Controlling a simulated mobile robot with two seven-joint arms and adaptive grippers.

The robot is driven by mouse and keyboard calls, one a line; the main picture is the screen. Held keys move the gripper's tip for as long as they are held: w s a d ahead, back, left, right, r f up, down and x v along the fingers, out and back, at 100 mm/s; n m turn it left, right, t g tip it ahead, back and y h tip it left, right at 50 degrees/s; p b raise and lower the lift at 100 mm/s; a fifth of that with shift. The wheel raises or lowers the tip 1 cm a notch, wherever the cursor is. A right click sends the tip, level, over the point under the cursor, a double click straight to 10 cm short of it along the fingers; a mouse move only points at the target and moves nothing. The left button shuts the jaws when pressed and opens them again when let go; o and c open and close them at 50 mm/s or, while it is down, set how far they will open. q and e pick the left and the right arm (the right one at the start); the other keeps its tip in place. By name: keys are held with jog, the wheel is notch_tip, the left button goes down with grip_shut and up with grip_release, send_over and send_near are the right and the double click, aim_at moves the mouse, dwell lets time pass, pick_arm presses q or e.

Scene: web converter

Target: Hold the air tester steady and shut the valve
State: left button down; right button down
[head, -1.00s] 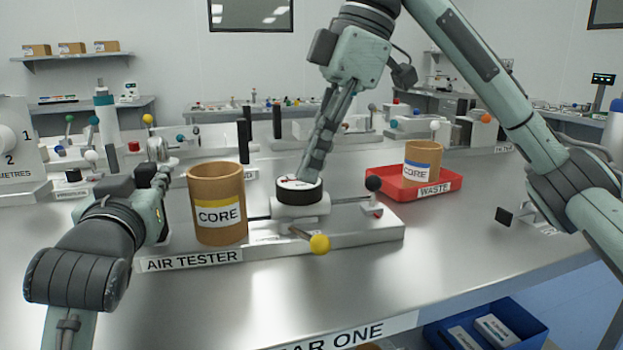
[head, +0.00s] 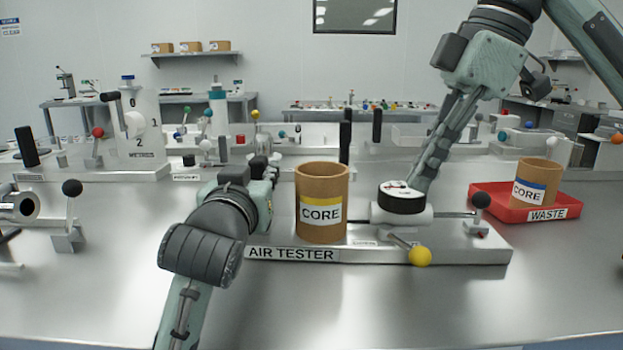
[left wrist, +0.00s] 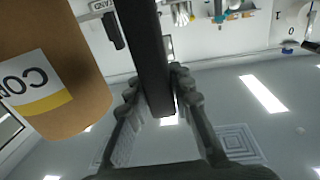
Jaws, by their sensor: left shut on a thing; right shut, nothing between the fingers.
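The air tester (head: 285,255) is a long pale base on the bench, with a brown core with a yellow label (head: 322,230) standing at its left. A round dial (head: 402,197) sits on its body at the right. A yellow-knobbed lever (head: 420,257) points forward and a black-knobbed lever (head: 481,201) points right; I cannot tell which is the valve. My left gripper (head: 262,168) is left of the core. The left wrist view shows it shut on a dark bar (left wrist: 143,50). My right gripper (head: 418,186) is shut and empty, its tips just behind the dial; contact is unclear.
A red waste tray (head: 480,204) with a blue-labelled core (head: 535,183) stands at the right. A black-knobbed stand (head: 70,215) is at the left. Other fixtures, including a numbered metres counter (head: 140,130), line the back. The bench in front of the tester is clear.

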pick_arm(q)
jog(key=c, duration=1.3)
grip_release()
jog(key=shift+w+a+f, duration=0.15)
jog(key=s, duration=0.7)
jog(key=shift+s+a, duration=0.25)
jog(key=shift+s, duration=0.05)
